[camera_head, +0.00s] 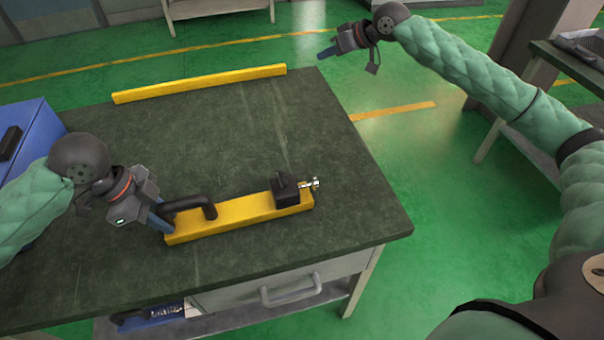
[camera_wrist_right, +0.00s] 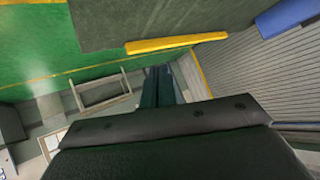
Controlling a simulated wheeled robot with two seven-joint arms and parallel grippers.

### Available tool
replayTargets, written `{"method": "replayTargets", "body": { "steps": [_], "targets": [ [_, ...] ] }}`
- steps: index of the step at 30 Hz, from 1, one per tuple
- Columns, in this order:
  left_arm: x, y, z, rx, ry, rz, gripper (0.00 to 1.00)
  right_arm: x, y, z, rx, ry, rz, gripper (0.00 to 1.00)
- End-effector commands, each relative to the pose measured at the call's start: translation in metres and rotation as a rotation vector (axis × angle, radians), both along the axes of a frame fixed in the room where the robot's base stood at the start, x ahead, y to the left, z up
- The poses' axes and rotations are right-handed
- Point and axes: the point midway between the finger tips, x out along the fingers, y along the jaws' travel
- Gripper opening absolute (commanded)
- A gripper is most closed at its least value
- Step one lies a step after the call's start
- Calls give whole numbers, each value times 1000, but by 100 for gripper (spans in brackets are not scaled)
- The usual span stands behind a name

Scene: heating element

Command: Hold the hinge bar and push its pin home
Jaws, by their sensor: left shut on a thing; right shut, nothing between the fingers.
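The hinge bar (camera_head: 236,216) is a yellow bar lying near the front of the dark table, with a black handle (camera_head: 192,203) and a black block (camera_head: 284,188) on top. The metallic pin (camera_head: 312,185) sticks out at its right end; how deep it sits is hard to tell. My left gripper (camera_head: 161,220) is shut on the hinge bar at its left end, by the handle; the exact contact is partly hidden. My right gripper (camera_head: 322,55) is shut and empty, beyond the table's far right corner, well away from the pin. Its closed fingers show in the right wrist view (camera_wrist_right: 162,86).
A yellow strip (camera_head: 200,84) lies along the table's far edge. A blue case (camera_head: 36,140) stands at the table's left. The table top (camera_head: 340,150) is clear right of the pin. Green floor lies beyond. Another bench (camera_head: 575,60) stands at the right.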

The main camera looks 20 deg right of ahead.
Motion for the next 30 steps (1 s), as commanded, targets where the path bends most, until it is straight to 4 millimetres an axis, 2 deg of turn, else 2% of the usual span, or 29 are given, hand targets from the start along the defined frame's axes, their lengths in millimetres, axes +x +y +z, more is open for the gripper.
{"method": "replayTargets", "body": {
  "steps": [1,6,10,12,20,30],
  "targets": [
    [0,0,0,-1,0,0,0,-1,13,17,26,-11,5,0],
    [0,0,0,-1,0,0,0,-8,46,65,109,-28,16,0],
    [0,0,0,-1,0,0,0,-20,67,94,176,-20,26,0],
    [0,0,0,-1,0,0,0,-28,73,100,211,0,32,0],
    [0,0,0,-1,0,0,0,-47,71,83,266,86,35,0],
    [0,0,0,0,0,0,0,-85,56,36,348,260,41,0]
  ]
}}
